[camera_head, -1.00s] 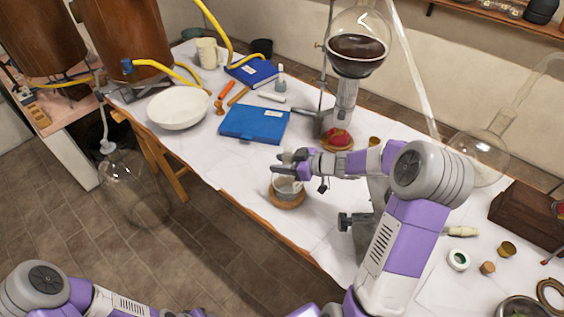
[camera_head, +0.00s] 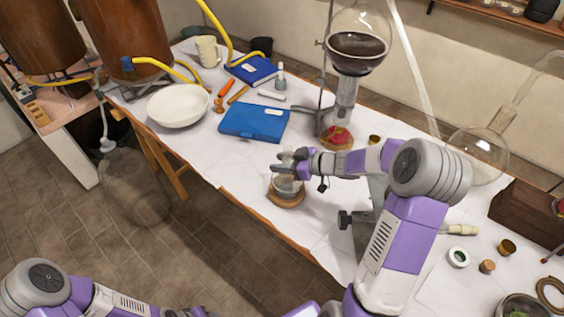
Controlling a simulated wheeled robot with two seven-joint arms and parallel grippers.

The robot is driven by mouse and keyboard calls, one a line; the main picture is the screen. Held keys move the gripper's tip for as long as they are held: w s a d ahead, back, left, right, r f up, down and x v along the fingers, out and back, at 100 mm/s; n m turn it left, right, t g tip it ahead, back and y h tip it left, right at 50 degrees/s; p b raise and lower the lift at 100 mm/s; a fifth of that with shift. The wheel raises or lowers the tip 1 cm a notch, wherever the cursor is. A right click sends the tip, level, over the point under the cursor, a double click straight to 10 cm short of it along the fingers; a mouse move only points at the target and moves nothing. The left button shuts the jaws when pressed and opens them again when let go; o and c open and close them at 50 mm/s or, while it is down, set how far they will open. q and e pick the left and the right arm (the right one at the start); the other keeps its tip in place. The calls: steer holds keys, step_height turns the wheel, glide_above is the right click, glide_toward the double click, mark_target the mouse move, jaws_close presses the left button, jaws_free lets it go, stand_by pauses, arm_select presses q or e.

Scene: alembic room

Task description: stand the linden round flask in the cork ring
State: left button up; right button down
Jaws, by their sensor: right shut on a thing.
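The linden round flask (camera_head: 286,186) is a small clear vessel near the table's front edge. My right gripper (camera_head: 284,166) is shut on its upper part and covers its neck. The flask looks upright. The cork ring (camera_head: 288,201) is a brown ring directly under the flask, lying on the white table top. The flask's bottom appears to be within the ring, but I cannot tell whether it bears on it. My left gripper is out of the picture; only links of my left arm show at the lower left.
A blue case (camera_head: 253,123) and a white bowl (camera_head: 178,106) lie to the left. A stand with a large flask of dark liquid (camera_head: 357,52) rises behind. A red thing on a brown ring (camera_head: 336,139) lies behind my gripper. Small jars stand at the right.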

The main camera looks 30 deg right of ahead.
steer(key=shift+f, duration=0.5)
stand_by(0.7)
steer(key=shift+f, duration=0.25)
stand_by(0.8)
steer(key=shift+p, duration=0.55)
stand_by(0.5)
steer(key=shift+f, duration=0.3)
stand_by(0.6)
steer(key=c, duration=0.5)
jaws_free()
steer(key=shift+c, duration=0.2)
